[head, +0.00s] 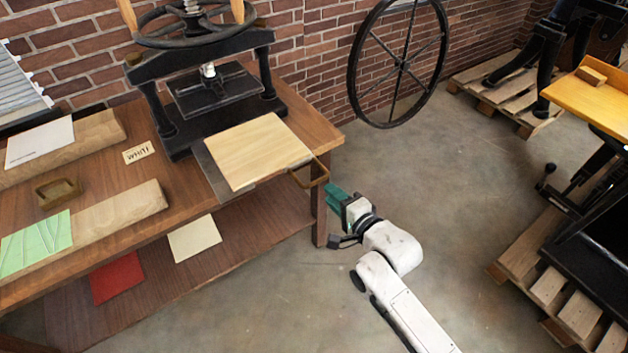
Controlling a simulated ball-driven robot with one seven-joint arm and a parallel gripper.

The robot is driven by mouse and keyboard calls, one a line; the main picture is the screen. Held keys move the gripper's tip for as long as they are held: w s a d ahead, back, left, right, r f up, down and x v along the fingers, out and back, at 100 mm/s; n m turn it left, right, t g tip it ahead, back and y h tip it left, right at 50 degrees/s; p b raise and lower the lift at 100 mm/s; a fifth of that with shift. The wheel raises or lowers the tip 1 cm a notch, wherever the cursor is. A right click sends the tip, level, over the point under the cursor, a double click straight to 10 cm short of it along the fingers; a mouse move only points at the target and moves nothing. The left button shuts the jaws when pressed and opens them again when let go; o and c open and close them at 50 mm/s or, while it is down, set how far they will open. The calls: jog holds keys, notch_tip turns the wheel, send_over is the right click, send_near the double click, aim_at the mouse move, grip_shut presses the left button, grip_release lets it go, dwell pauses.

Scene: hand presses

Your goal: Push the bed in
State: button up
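The black hand press (205,85) stands on the wooden bench against the brick wall. Its bed (212,172) is a dark slab that sticks out towards the lower right from under the press, bearing a pale wooden board (257,150). A brownish loop handle (312,180) is at the bed's outer right end, over the bench edge. My gripper (334,196), with teal fingers, is just below and right of the handle and appears apart from it. Nothing shows in it, and the gap between its fingers is too small to judge.
The bench (310,125) has its right edge and leg close to my gripper. A large spoked wheel (398,65) is by the wall behind. Pallets (520,262) with dark machinery stand at the right. The concrete floor (450,165) between is clear.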

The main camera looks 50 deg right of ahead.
aim_at(317, 180)
jog(key=x, duration=0.8)
jog(key=shift+c, duration=0.4)
jog(key=shift+s, duration=0.1)
grip_shut()
